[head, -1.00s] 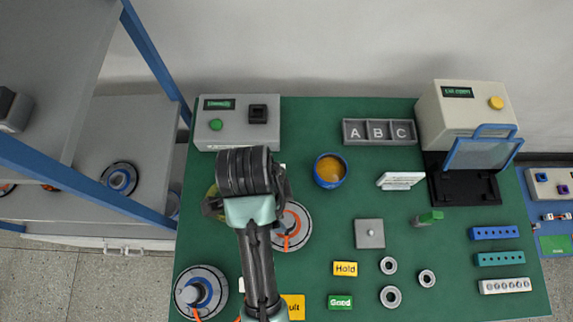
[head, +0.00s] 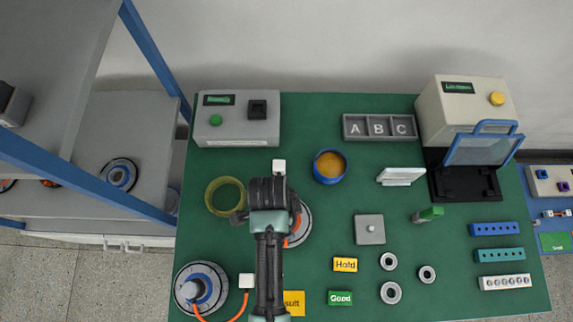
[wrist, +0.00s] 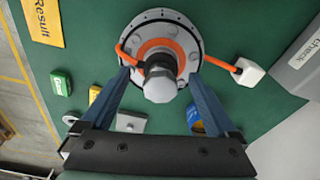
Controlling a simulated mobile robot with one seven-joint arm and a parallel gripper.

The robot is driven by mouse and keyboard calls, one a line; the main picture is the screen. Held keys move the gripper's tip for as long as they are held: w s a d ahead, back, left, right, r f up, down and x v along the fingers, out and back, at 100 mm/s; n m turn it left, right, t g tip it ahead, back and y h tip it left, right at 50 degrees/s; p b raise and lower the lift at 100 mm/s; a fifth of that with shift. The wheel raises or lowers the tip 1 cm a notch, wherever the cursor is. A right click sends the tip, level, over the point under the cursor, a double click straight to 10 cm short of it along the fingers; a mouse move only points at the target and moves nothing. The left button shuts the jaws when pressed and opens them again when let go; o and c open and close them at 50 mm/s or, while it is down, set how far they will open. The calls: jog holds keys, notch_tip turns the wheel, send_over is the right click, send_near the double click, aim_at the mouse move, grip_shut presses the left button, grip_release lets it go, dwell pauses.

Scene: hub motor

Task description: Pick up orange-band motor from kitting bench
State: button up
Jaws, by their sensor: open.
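The orange-band motor (wrist: 181,42) is a grey disc with an orange ring, a dark hub and a pale shaft end. It lies on the green kitting bench (head: 330,220), and in the head view its right edge (head: 304,228) shows beside my arm, which hides the rest. An orange cable runs from it to a white plug (wrist: 248,72). My gripper (wrist: 158,76) is open above the motor, its two blue-grey fingers on either side of the shaft in the wrist view. Whether they touch the motor, I cannot tell.
A blue-band motor (head: 202,290) lies at the front left. A yellow-green ring (head: 225,196) lies left of my gripper, and a blue bowl (head: 330,167) stands behind it to the right. A grey box (head: 237,121) stands at the back left.

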jog(key=shift+f, duration=0.15)
grip_shut()
dwell(0.4)
jog(key=shift+w, duration=0.15)
